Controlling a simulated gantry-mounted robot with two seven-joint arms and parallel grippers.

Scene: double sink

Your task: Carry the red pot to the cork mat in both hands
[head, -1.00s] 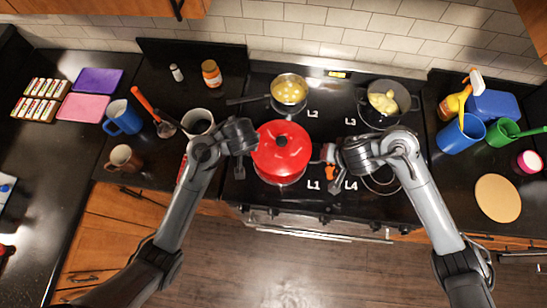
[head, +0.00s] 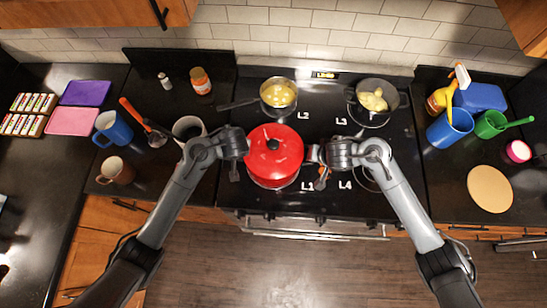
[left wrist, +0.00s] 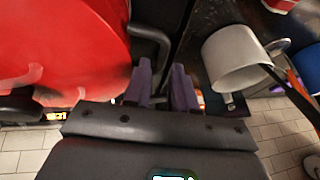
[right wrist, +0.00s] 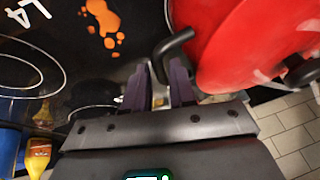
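The red pot (head: 273,152), with its lid on, sits on the stove at the burner marked L1. My left gripper (head: 244,146) is at the pot's left side. In the left wrist view its fingers (left wrist: 163,88) are apart, with the pot's black side handle (left wrist: 155,38) just ahead of the gap. My right gripper (head: 312,153) is at the pot's right side. In the right wrist view its fingers (right wrist: 160,88) are apart, and the other black handle (right wrist: 170,45) lies at the gap. Neither gripper visibly clamps a handle. The round cork mat (head: 490,188) lies on the right counter, bare.
A yellow-filled saucepan (head: 278,93) and a pan of yellow food (head: 375,98) stand on the back burners. A white mug (head: 188,130) is close to my left arm. A blue pitcher (head: 450,128) and green cup (head: 490,124) stand behind the cork mat.

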